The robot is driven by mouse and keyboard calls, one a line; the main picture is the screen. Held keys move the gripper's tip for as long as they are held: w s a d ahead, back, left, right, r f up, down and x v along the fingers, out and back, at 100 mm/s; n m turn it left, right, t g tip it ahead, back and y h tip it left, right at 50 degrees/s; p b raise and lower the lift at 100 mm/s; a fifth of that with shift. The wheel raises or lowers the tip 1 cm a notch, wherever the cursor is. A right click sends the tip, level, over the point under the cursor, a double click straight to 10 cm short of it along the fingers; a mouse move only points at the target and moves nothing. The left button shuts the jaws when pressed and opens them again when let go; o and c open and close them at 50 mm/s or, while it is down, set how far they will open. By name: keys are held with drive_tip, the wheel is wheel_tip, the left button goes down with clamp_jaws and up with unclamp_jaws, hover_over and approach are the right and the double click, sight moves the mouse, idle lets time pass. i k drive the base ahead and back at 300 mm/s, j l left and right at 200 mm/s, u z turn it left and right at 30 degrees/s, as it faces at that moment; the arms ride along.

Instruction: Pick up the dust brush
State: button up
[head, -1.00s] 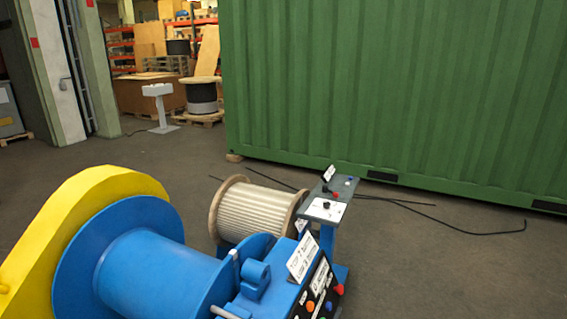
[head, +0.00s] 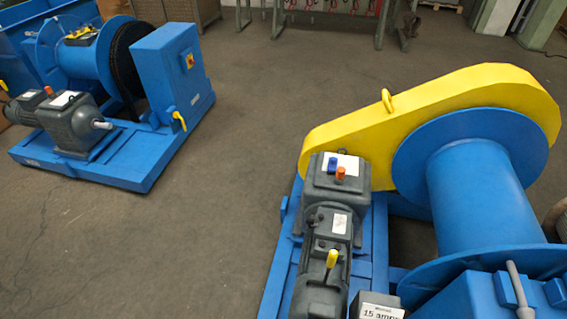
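I cannot make out a dust brush in the head view. My gripper is not in view. A blue winch with a yellow chain guard (head: 360,130) and a blue drum (head: 480,190) stands at the right. Its dark grey gearbox (head: 335,195) carries a white label, a blue cap and an orange cap. A small yellow-handled part (head: 332,258) sits on the grey motor in front. A second blue machine (head: 75,165) stands at the upper left, with small dark and yellow items (head: 82,35) on top of its drum; these are too small to tell.
The grey floor (head: 225,220) between the two machines is clear. A bench with grey legs (head: 380,20) and red items stands at the back. A box labelled "15 amp" (head: 380,311) is at the bottom edge. A pale column (head: 497,17) is at the upper right.

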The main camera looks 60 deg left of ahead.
sight(332, 164)
drive_tip(key=u, duration=1.95)
drive_tip(key=j+u, duration=0.6)
drive_tip(key=u, duration=0.15)
drive_tip(key=i+j+u, duration=0.1)
drive_tip(key=j+u, duration=0.3)
drive_tip(key=i+j+z, duration=0.3)
drive_tip(key=i+j, duration=1)
drive_tip(key=i+l+z, duration=0.25)
drive_tip(key=z, duration=0.15)
drive_tip(key=i+l+z, duration=0.1)
drive_tip(key=i+z, duration=0.75)
drive_tip(key=i+j+z, duration=0.15)
drive_tip(key=i+z, duration=0.25)
drive_tip(key=i+j+z, duration=0.2)
drive_tip(key=z, duration=0.2)
drive_tip(key=i+l+z, duration=0.15)
drive_tip(key=i+z, duration=0.5)
drive_tip(key=i, duration=0.1)
